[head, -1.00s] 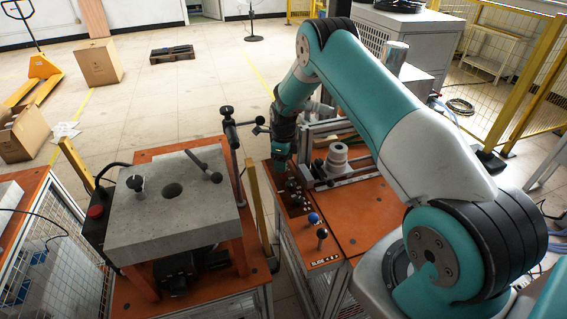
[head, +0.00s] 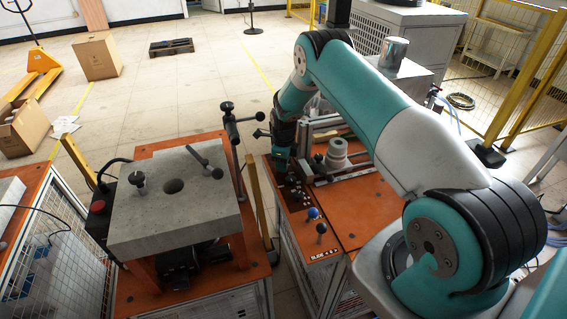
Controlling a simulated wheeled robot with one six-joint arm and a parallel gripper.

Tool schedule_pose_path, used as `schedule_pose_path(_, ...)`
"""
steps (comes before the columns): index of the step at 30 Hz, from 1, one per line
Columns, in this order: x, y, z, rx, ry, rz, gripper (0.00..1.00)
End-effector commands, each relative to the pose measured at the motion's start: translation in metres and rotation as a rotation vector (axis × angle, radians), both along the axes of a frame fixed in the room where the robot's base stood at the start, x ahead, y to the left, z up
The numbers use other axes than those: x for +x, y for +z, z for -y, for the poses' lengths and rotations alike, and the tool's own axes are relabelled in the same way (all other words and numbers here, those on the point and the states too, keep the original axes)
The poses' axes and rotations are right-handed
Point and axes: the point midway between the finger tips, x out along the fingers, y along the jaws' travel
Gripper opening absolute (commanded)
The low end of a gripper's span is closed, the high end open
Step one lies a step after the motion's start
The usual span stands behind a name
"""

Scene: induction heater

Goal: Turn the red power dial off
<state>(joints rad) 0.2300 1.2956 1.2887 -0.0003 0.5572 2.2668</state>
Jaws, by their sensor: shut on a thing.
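The control panel (head: 300,219) is the dark strip with several small knobs along the left edge of the orange bench. My gripper (head: 281,171) is at the far end of this panel, low over it and pointing down. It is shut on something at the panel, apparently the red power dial. The dial itself is hidden by the gripper and too small to make out, so its setting does not show. A blue ball knob (head: 313,213) and a black ball knob (head: 321,228) stand upright at the panel's near end, apart from my gripper.
A grey slab (head: 172,212) on an orange stand is left of the panel, with a black clamp post (head: 229,125) and a yellow post (head: 257,201) between them. A grey stepped cylinder (head: 338,153) stands right of my gripper. My arm spans the right side. Open floor lies behind.

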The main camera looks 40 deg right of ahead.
Motion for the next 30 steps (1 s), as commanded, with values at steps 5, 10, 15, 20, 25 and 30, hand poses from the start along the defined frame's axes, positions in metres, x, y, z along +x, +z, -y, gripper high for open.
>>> schedule_pose_path(5,0.0003,-0.0022,0.0003,-0.001,0.047,0.001,0.1)
schedule_pose_path(10,0.0004,-0.0039,0.0003,-0.001,0.145,0.001,0.1)
schedule_pose_path(15,0.0006,-0.004,0.0004,-0.002,0.278,0.001,0.1)
schedule_pose_path(20,0.0004,-0.0033,0.0004,-0.002,0.401,0.001,0.1)
schedule_pose_path(25,0.0005,-0.0021,0.0005,-0.002,0.512,0.001,0.1)
schedule_pose_path(30,0.0004,-0.0012,0.0005,-0.002,0.592,0.001,0.1)
